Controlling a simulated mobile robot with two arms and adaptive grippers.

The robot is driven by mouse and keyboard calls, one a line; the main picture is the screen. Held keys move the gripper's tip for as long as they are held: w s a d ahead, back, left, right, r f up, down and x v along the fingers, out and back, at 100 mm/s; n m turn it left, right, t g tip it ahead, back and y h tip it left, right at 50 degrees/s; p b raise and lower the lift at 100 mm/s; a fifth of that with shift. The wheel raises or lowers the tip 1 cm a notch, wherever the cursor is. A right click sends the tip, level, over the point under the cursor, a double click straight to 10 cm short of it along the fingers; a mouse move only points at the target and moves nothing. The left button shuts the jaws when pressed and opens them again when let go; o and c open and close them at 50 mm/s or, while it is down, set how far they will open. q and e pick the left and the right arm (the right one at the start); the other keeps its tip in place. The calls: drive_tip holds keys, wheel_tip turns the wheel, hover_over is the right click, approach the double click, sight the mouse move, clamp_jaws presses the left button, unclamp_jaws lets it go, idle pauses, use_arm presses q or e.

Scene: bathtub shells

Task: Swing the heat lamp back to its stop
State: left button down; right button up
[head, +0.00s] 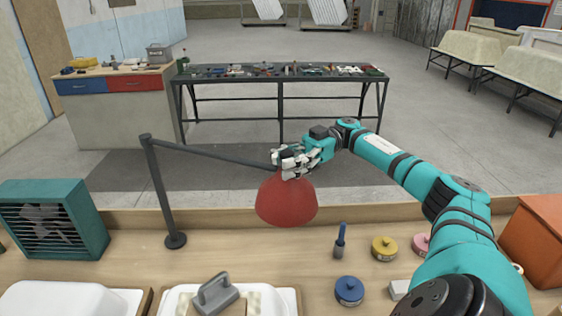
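The heat lamp has a red dome-shaped shade (287,204) hanging at the end of a dark arm (215,157). The arm runs out to the right from a dark upright post (160,190) with a round foot on the bench. My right gripper (290,165) is at the top of the shade, at the arm's outer end. Its fingers overlap the lamp there, and I cannot tell whether they are closed on it. The lamp's stop cannot be made out. My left gripper is not in view.
A teal fan box (85,225) stands left of the post. White tub shells (75,300) lie at the front, one with a grey-handled tool (215,293). A blue-handled brush (340,240), blue tin (349,290), yellow tin (384,248) and orange box (535,240) sit to the right.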

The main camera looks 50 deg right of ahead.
drive_tip(key=o, duration=0.3)
drive_tip(key=shift+s+r, duration=0.1)
drive_tip(key=shift+r, duration=0.1)
drive_tip(key=shift+r, duration=0.3)
wheel_tip(320, 180, up, 9)
drive_tip(key=shift+r, duration=0.1)
idle(0.5)
